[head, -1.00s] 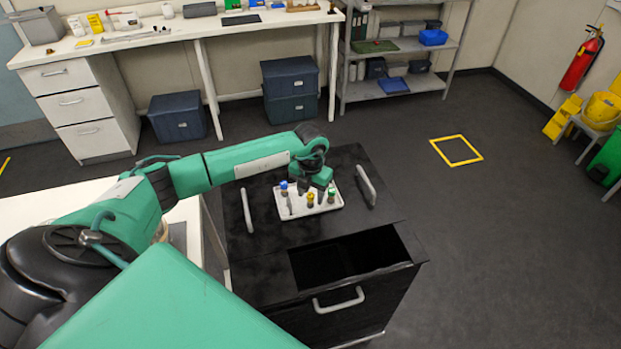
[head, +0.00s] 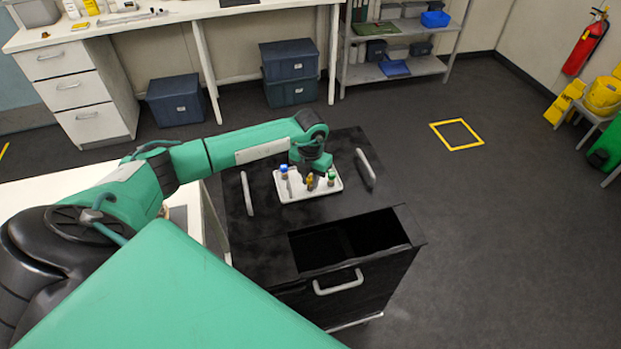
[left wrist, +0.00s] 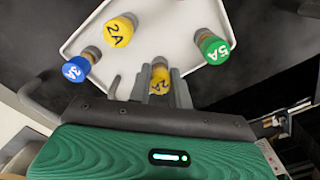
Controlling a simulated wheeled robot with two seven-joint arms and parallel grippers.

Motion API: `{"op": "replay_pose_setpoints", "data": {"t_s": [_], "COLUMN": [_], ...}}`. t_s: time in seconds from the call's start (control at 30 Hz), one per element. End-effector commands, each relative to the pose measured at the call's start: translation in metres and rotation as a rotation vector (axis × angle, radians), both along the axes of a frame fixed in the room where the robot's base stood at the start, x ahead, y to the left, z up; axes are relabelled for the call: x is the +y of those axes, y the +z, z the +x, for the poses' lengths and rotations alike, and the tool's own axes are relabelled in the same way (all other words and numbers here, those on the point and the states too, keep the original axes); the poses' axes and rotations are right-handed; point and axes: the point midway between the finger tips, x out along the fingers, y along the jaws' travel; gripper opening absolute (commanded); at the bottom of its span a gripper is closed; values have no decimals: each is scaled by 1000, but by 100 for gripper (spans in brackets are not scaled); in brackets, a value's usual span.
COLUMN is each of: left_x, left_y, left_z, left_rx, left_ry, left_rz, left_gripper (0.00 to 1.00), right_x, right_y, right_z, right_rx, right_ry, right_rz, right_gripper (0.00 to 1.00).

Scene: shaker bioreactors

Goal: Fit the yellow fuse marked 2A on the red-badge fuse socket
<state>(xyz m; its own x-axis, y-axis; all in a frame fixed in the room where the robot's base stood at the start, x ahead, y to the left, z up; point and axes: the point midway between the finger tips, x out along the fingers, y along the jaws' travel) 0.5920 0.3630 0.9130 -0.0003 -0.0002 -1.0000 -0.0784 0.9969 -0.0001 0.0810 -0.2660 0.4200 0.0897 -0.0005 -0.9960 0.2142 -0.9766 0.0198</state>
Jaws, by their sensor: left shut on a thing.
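My left gripper (head: 311,178) points down over the white tray (head: 292,197) on the black cart. In the left wrist view its fingers are shut on a yellow fuse (left wrist: 159,79) marked 2A. Whether that fuse is clear of the tray I cannot tell. Another yellow fuse marked 2A (left wrist: 118,31) stands loose on the tray. A blue 3A fuse (left wrist: 76,68) stands at the left and a green 5A fuse (left wrist: 214,49) at the right. I cannot make out the red-badge socket. My right gripper is not in view.
The black cart has two upright grey handles (head: 247,193) (head: 366,168) beside the tray and an open drawer (head: 345,240) in front. A white bench (head: 165,14) runs along the back wall. The floor right of the cart is clear, with a yellow marked square (head: 456,134).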

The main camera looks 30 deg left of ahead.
Motion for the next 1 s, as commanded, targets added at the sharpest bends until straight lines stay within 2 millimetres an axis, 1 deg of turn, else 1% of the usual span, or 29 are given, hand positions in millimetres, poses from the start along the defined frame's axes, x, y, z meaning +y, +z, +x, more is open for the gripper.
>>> {"op": "replay_pose_setpoints", "data": {"t_s": [0.47, 0.63, 1.0], "left_x": [0, 0, 0], "left_y": [13, 14, 25], "left_z": [0, 0, 0], "left_rx": [0, 0, 0], "left_ry": [0, 0, 0], "left_rz": [1, 0, 0], "left_gripper": [0, 0, 0], "right_x": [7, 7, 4], "right_y": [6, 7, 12], "right_z": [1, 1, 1], "right_rx": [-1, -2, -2], "right_ry": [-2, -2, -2], "right_rz": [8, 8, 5], "right_gripper": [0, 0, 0]}}
